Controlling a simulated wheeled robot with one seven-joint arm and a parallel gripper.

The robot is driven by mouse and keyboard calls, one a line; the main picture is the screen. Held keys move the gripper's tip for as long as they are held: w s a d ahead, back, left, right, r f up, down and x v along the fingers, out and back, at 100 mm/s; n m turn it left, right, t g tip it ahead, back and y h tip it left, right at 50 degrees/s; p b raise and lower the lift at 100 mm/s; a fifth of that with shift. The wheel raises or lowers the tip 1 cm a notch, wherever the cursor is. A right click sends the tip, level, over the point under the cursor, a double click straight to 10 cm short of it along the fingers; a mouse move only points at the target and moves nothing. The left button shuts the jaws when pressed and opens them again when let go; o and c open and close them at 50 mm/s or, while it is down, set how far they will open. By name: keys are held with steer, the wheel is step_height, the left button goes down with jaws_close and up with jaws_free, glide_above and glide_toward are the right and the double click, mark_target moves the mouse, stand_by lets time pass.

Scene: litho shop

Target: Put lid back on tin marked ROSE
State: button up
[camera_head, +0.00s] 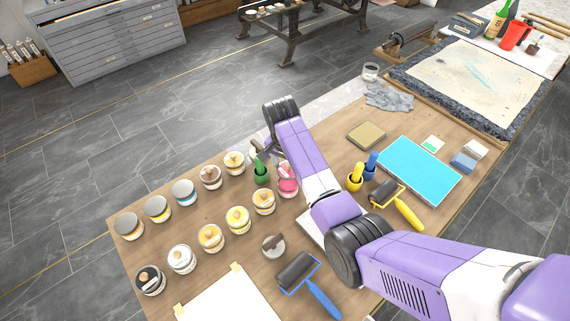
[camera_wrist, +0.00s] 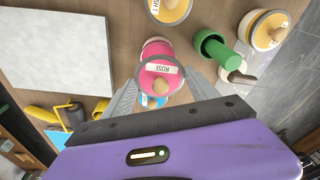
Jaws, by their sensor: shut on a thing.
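The lid marked ROSE (camera_wrist: 161,70) shows in the wrist view, with a grey rim, a pink top, a white label and a wooden knob. My gripper (camera_wrist: 163,82) is shut on it, one finger at each side. The pink tin (camera_wrist: 156,47) shows just past the lid, partly covered by it. I cannot tell whether lid and tin touch. In the head view, the pink tin (camera_head: 288,180) stands beside my forearm, partly hidden.
Rows of ink tins (camera_head: 210,238) fill the table's left part. A bright blue sheet (camera_head: 420,168) lies right.

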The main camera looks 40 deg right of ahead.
steer(key=shift+f+b, duration=2)
steer(key=shift+f, duration=0.8)
steer(key=shift+f+p, duration=0.2)
steer(key=shift+p, duration=0.4)
stand_by(0.7)
steer(key=o, duration=1.5)
steer(key=shift+o, duration=0.2)
steer(key=shift+r+p, duration=1.85)
steer(key=shift+r, duration=1.65)
